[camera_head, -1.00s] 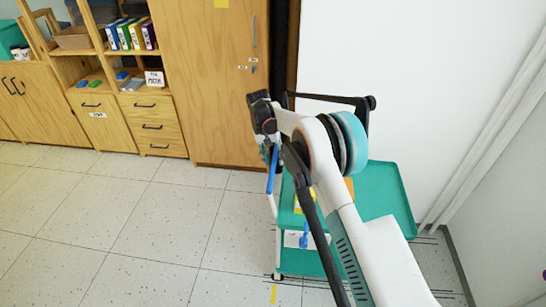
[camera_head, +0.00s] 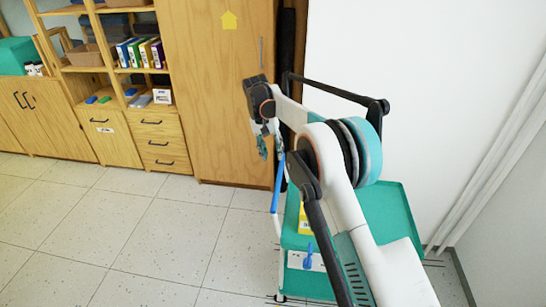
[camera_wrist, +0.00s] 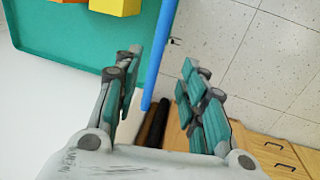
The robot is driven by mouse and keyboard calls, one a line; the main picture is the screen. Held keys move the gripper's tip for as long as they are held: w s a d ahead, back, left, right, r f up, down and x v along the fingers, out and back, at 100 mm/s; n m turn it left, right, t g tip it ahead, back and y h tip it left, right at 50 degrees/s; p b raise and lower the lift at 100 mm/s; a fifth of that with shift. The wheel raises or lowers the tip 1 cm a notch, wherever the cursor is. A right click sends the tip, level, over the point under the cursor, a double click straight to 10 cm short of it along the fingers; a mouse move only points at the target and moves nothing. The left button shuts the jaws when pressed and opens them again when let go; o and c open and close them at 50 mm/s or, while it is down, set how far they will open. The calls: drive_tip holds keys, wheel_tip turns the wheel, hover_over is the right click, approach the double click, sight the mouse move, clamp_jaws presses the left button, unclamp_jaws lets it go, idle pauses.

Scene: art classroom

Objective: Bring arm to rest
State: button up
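My arm reaches out over a teal trolley (camera_head: 397,215), bent at a white and teal joint. My gripper (camera_head: 263,147) hangs at the arm's far end, above the trolley's left side. In the wrist view my gripper (camera_wrist: 160,95) has its two teal-padded fingers wide apart. A blue bar (camera_head: 278,183) stands along the trolley's left edge. In the wrist view the blue bar (camera_wrist: 158,55) appears in the gap between the fingers, with no finger seen closed on it. The arm hides part of the trolley.
A yellow box (camera_head: 304,218) is on the trolley's upper tray, and a blue item (camera_head: 309,257) shows lower down. A tall wooden cabinet (camera_head: 215,110) and shelves (camera_head: 108,68) stand behind. A white wall (camera_head: 440,70) is close on the right. Tiled floor (camera_head: 130,235) is clear at left.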

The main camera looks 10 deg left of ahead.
drive_tip(key=shift+r, duration=0.1)
idle(0.3)
drive_tip(key=s+d+r+n+t+y, duration=0.1)
drive_tip(key=s+d+r, duration=0.1)
drive_tip(key=d+r, duration=0.4)
drive_tip(key=s+d+r+t, duration=0.15)
drive_tip(key=d+r, duration=0.25)
drive_tip(key=r, duration=0.5)
drive_tip(key=s+d+r+t, duration=0.1)
drive_tip(key=s+d+r, duration=0.7)
drive_tip(key=s+d, duration=0.3)
drive_tip(key=s+d+t+y, duration=0.1)
drive_tip(key=s+d, duration=0.3)
drive_tip(key=s, duration=0.3)
drive_tip(key=s+d+t, duration=0.1)
drive_tip(key=s+d, duration=0.2)
drive_tip(key=s, duration=0.5)
drive_tip(key=s+d+f+t, duration=0.1)
drive_tip(key=s+d+f, duration=0.1)
drive_tip(key=s, duration=0.4)
drive_tip(key=s+d+f+m, duration=0.1)
drive_tip(key=s+d+f, duration=0.1)
drive_tip(key=s+f, duration=0.2)
drive_tip(key=s, duration=0.3)
drive_tip(key=shift+d+f+t, duration=0.25)
drive_tip(key=shift+f+t, duration=0.05)
drive_tip(key=shift+t, duration=0.05)
drive_tip(key=shift+s, duration=0.1)
